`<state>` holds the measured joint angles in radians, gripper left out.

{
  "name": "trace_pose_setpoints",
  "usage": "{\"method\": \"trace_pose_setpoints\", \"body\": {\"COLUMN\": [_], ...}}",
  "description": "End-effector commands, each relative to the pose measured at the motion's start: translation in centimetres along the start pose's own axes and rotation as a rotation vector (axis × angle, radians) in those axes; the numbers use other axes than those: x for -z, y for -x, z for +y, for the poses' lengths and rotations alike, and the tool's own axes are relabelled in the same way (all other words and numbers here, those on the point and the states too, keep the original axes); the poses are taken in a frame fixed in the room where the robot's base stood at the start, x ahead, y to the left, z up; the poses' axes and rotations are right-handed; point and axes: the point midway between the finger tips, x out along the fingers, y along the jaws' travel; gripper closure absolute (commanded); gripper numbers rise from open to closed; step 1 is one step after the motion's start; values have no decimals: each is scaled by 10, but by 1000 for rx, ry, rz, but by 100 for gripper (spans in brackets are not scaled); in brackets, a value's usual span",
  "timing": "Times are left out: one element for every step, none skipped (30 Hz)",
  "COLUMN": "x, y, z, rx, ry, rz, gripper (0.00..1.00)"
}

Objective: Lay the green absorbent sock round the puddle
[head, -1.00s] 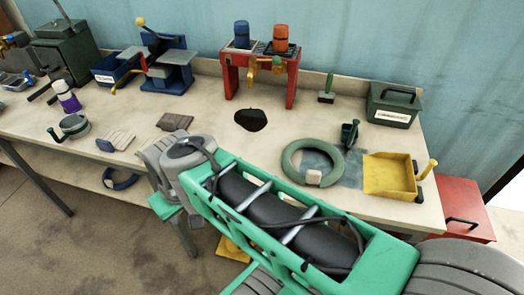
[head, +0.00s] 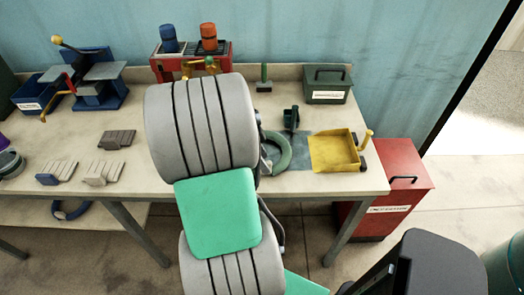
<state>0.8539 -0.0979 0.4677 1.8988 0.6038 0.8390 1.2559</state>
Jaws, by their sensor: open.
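The green absorbent sock (head: 282,160) is a closed-looking ring lying on the table, overlapping the left part of a blue-grey mat (head: 301,148). My arm covers its left side. The puddle cannot be seen; my large grey arm links stand in front of the middle of the table.
A yellow dustpan (head: 334,152) lies right of the sock, and a dark green scoop (head: 291,119) stands behind it. A red stand (head: 164,69) holds blue and orange canisters. A green box (head: 327,84) is at the back right. A red cabinet (head: 392,178) stands beside the table.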

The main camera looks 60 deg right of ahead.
Motion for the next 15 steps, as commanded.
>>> {"method": "trace_pose_setpoints", "body": {"x": [1, 1, 1, 0, 0, 0, 0, 0, 0, 0, 0, 0, 0, 0, 0], "y": [-8, -12, -17, -19, -21, -22, -22, -22, -21, -21, -21, -21, -21, -21, -21], "z": [1, 1, 1, 1, 0, 0, 0, 0, 0, 0, 0, 0, 0, 0, 0], "rx": [-5, -3, -3, -1, 0, 0, 1, 1, 1, 1, 1, 1, 1, 1, 1], "ry": [0, 0, 1, 1, 1, 1, 1, 1, 2, 2, 2, 2, 2, 2, 2], "rz": [0, 0, -1, -1, -2, -2, -2, -2, -2, -2, -2, -2, -2, -2, -2], "gripper": [56, 56, 56, 56, 56, 56, 56, 56, 56, 56, 57, 60, 63, 65, 69]}}
